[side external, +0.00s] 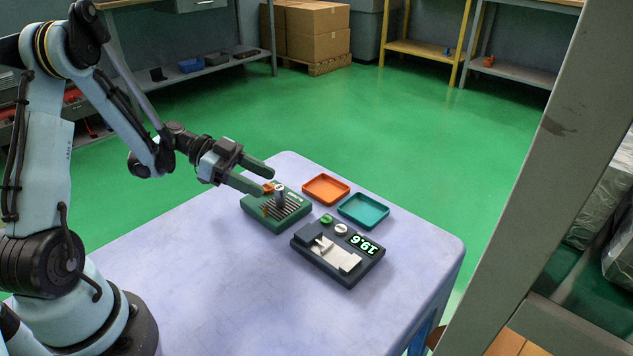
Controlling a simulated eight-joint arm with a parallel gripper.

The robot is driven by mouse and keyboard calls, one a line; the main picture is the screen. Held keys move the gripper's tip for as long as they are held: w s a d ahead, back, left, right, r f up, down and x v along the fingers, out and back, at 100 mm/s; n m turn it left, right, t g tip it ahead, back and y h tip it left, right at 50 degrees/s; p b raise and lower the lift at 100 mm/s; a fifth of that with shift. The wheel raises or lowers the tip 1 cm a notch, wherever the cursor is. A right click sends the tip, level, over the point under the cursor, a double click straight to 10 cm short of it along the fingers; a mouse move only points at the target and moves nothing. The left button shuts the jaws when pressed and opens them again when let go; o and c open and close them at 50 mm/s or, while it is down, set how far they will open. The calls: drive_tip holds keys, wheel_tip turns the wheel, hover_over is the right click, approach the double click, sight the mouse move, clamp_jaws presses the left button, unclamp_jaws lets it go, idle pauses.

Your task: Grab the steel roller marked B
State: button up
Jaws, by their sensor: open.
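The fingers reach in from the left, close to the roller's top and above the block's back edge. I cannot tell whether either finger touches the roller. The nearer finger hides part of the block's back.
The table's (200,290) front left is clear. A grey post (535,190) rises at right.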

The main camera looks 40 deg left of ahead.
sight(279, 187)
drive_tip(key=shift+x, duration=2.7)
drive_tip(key=shift+c, duration=0.3)
drive_tip(key=shift+r, duration=0.1)
clamp_jaws()
